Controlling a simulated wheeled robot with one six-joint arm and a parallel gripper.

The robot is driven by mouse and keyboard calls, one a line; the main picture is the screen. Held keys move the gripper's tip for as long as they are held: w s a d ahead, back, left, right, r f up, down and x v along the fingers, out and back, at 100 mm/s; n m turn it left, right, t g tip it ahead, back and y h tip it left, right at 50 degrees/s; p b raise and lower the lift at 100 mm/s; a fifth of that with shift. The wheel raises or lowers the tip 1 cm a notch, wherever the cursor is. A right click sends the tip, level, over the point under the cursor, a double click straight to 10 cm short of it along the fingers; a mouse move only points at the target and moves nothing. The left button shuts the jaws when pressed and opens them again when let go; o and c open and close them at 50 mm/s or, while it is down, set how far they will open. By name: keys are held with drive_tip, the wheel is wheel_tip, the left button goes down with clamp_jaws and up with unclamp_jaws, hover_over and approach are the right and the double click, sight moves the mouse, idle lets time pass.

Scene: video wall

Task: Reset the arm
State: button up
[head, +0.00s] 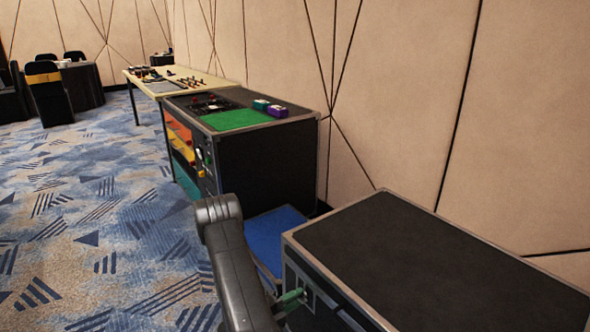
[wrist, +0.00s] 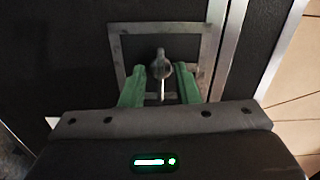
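My gripper (wrist: 160,83) has green fingers that stand apart, one on each side of a small metal latch (wrist: 161,67) in the wrist view. Gaps show between the fingers and the latch, so the gripper looks open and empty. The latch sits in a square metal-framed recess (wrist: 122,55) on a black case. In the head view my arm reaches down in the lower middle. A green finger of my gripper (head: 291,298) shows close to the side of the near black case (head: 430,265). The other finger is hard to make out there.
A blue surface (head: 272,232) lies between the cases. A table (head: 215,81) stands behind. Carpet (head: 90,220) at left is clear.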

drive_tip(key=shift+s+a+n+p, duration=0.1)
drive_tip(key=shift+s+a+n, duration=0.15)
drive_tip(key=shift+n, duration=0.7)
drive_tip(key=shift+s+a+n+p, duration=0.15)
drive_tip(key=shift+a+n, duration=0.15)
drive_tip(key=shift+n, duration=0.6)
drive_tip(key=shift+s+a+n+p, duration=0.1)
drive_tip(key=shift+s+a+n, duration=0.15)
drive_tip(key=shift+n, duration=0.7)
